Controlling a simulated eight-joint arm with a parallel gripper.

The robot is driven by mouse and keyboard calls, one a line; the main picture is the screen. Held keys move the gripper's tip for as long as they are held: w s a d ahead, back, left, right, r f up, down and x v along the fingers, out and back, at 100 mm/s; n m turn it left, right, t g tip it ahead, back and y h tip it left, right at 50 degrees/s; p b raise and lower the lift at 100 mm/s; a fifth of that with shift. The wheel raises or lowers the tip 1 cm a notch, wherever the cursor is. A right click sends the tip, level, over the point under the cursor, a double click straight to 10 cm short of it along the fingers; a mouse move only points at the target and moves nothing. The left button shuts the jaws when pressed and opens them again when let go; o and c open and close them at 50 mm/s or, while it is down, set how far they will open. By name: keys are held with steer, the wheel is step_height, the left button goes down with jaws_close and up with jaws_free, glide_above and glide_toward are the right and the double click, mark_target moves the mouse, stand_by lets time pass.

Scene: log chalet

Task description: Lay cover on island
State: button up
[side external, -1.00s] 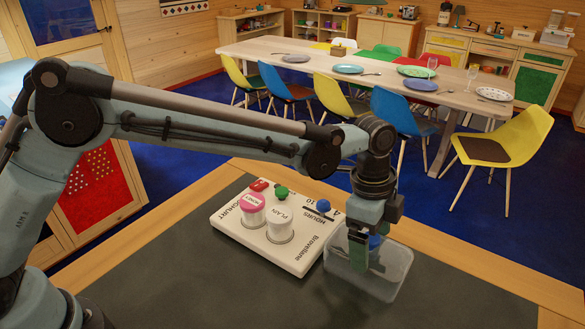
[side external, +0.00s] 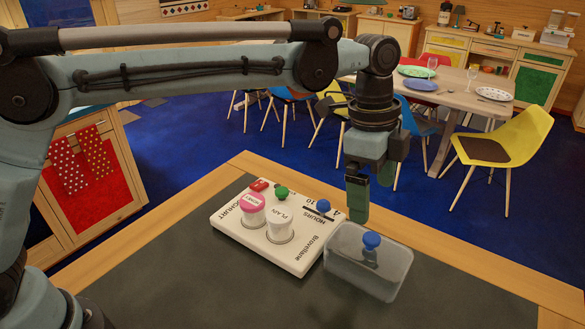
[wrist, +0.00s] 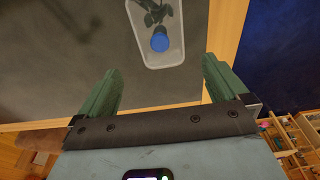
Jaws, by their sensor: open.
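The clear cover (side external: 385,284) with a blue knob (side external: 371,241) rests on the dark top of the island (side external: 190,285), close to the right of the white yoghurt maker (side external: 262,256). I cannot tell whether the two touch. The cover also shows at the top of the wrist view (wrist: 174,55), with its blue knob between my fingers' lines. My gripper (side external: 369,198) is open and empty above and behind the cover, clear of the knob. Both green fingers show apart in the wrist view (wrist: 160,72).
The island's front is bare. A dining table (side external: 460,98) and chairs stand beyond its wooden edge.

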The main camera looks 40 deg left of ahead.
steer(key=s+a+r+n+t, duration=0.2)
steer(key=a+n, duration=0.2)
steer(key=a, duration=0.4)
steer(key=s+a+r+n+t, duration=0.1)
steer(key=s+a+r+n, duration=0.1)
steer(key=a+n, duration=0.45)
steer(key=s+a+f+n+t+y, duration=0.1)
steer(key=s+a+f+n+t, duration=0.1)
steer(key=s+a, duration=0.3)
steer(key=s+a+f+n+t, duration=0.2)
steer(key=s+a+f+n, duration=0.2)
steer(key=a, duration=0.5)
steer(key=shift+s+f+n+y, duration=0.4)
steer(key=shift+s+n, duration=0.15)
steer(key=shift+n, duration=0.2)
